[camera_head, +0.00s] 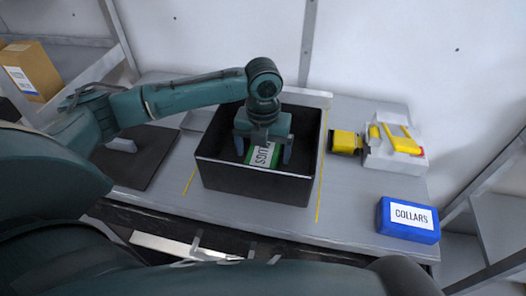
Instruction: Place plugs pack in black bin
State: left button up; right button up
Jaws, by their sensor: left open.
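The black bin (255,182) stands on the grey workbench between yellow floor lines. The plugs pack (263,157), green with a white label whose visible letters read "LUGS", is inside the bin, tilted. My left gripper (264,158) reaches down into the bin from above, its fingers open on either side of the pack. I cannot tell whether a finger touches the pack. The bin's front wall and the gripper hide part of the pack. My right gripper is not in view.
A blue box labelled "COLLARS" (408,219) lies at the bench's front right. A yellow and white device (396,146) lies behind it. A dark mat (136,158) is left of the bin. A cardboard box (32,70) stands on a shelf at far left.

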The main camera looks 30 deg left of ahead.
aim_at(263, 153)
pick_arm(q)
notch_tip(263, 153, up, 11)
dwell(0.3)
dwell(0.5)
